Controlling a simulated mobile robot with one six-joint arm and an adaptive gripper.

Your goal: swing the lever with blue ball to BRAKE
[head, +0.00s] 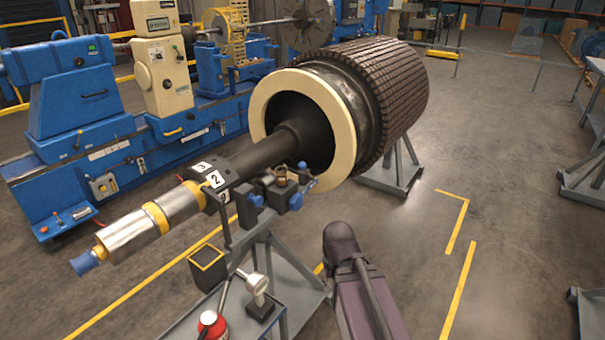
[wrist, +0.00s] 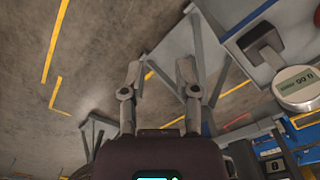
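No lever with a blue ball can be made out for certain, and no BRAKE lettering is legible. The blue lathe-like machine (head: 70,140) at the left has a small control panel (head: 103,186) with tiny handles, too small to tell apart. Blue knobs (head: 308,185) sit on the stand's roller support beneath the rotor shaft. My gripper (wrist: 158,75) shows in the wrist view with its two fingers apart and nothing between them. In the head view my arm rises at the bottom centre, and the fingers are hidden. The gripper is well away from the machine.
A large rotor (head: 385,85) with a thick shaft rests on grey stands (head: 395,170). A grey cart (head: 190,325) carries a dial gauge (head: 257,284), a black-and-yellow box (head: 208,266) and a red container (head: 212,326). The gauge (wrist: 297,90) is near my gripper's right.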

